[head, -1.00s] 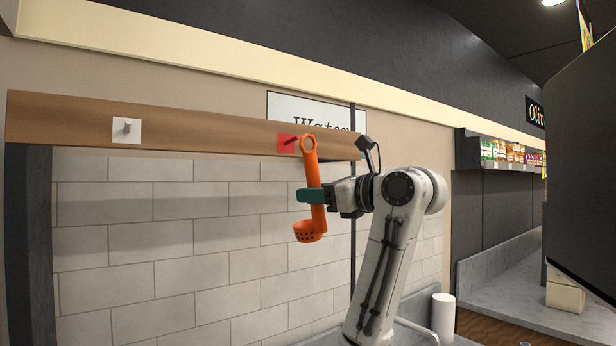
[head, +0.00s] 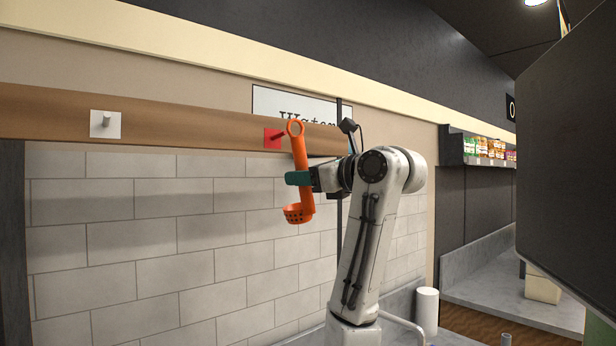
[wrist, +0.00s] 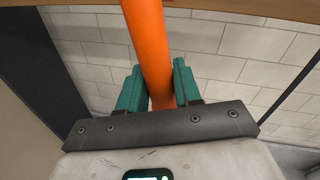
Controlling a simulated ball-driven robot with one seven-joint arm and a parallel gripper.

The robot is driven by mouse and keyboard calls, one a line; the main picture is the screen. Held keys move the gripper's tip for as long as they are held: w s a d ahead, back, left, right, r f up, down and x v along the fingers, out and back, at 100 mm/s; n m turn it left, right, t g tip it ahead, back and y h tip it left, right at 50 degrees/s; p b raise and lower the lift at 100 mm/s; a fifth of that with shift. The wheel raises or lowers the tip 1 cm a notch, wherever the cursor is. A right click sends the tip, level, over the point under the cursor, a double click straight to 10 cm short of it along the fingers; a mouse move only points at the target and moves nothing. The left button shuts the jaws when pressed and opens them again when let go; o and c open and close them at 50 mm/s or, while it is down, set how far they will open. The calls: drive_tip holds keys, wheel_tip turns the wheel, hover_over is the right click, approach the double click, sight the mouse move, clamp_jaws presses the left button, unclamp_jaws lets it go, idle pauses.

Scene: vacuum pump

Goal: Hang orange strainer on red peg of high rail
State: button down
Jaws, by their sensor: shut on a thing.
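The orange strainer (head: 304,180) is upright in the head view, with its ring at the top and its perforated cup at the bottom. My gripper (head: 298,179) is shut on the middle of its handle. In the wrist view the orange handle (wrist: 150,55) stands between the green fingers of my gripper (wrist: 158,90). The red peg (head: 277,135) sticks out of a red square plate on the wooden high rail (head: 190,130). The strainer's ring appears just right of the peg and slightly higher. I cannot tell the depth gap between ring and peg.
A grey peg on a white plate (head: 105,124) is on the same rail, farther left. A white sign (head: 300,103) is behind the rail. A large dark panel (head: 570,170) fills the right side. A white cylinder (head: 427,310) stands low at right.

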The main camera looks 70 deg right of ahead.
drive_tip(key=shift+w+d+f, duration=0.15)
drive_tip(key=shift+w+d, duration=0.5)
drive_tip(key=shift+w, duration=0.3)
drive_tip(key=shift+w+d+f, duration=0.15)
drive_tip(key=shift+w+d, duration=0.45)
drive_tip(key=shift+w, duration=0.35)
drive_tip(key=shift+w+d+f, duration=0.25)
drive_tip(key=shift+w+f, duration=0.15)
drive_tip(key=shift+w, duration=0.15)
drive_tip(key=c, duration=0.7)
unclamp_jaws()
drive_tip(key=b+v, duration=0.3)
drive_tip(key=v, duration=0.7)
drive_tip(key=shift+s+a, duration=0.15)
drive_tip(key=shift+s, duration=0.2)
